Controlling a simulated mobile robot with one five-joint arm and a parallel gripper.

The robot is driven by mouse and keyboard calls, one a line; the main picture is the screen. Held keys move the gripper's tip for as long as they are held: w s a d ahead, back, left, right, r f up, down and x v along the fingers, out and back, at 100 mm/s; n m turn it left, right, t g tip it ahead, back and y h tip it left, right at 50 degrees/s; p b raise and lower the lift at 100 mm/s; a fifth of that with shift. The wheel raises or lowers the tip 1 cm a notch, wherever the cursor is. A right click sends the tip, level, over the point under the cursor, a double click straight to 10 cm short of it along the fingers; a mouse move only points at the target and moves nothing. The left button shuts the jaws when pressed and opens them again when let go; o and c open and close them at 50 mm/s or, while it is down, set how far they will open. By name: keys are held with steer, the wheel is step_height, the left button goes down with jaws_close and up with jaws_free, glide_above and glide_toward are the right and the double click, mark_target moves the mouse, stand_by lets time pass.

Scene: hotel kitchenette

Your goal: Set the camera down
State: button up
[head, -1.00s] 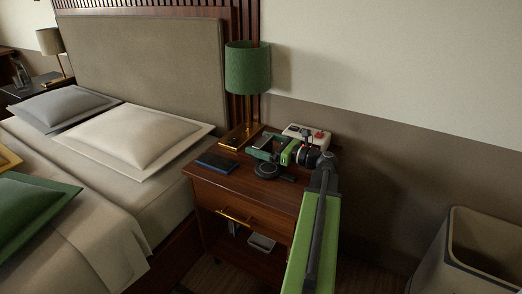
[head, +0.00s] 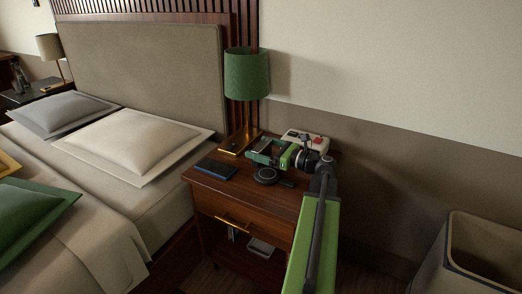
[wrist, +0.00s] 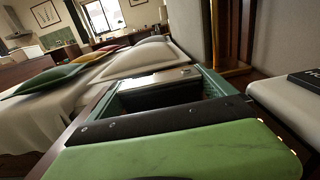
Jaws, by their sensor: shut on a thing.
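My gripper (head: 264,152) is over the wooden nightstand (head: 245,200), toward its back right. It is shut on the camera (wrist: 165,80), a dark body with a silvery top that shows between the jaws in the wrist view. In the head view the green jaws mostly hide the camera. I cannot tell whether its underside touches the nightstand top.
A green lamp (head: 246,75) stands behind the gripper. A dark blue flat item (head: 215,168) lies left, and a black round item (head: 266,176) lies in front. A white device with red parts (head: 318,141) stands behind right.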

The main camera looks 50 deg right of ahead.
mark_target(261, 146)
step_height(261, 146, up, 5)
steer(key=p, duration=0.4)
steer(key=shift+f, duration=0.15)
steer(key=s+d+r+p, duration=0.5)
steer(key=s+d, duration=0.2)
steer(key=s, duration=0.2)
steer(key=shift+s+d+r+p, duration=0.15)
steer(key=shift+r+p, duration=0.25)
steer(key=shift+s, duration=0.1)
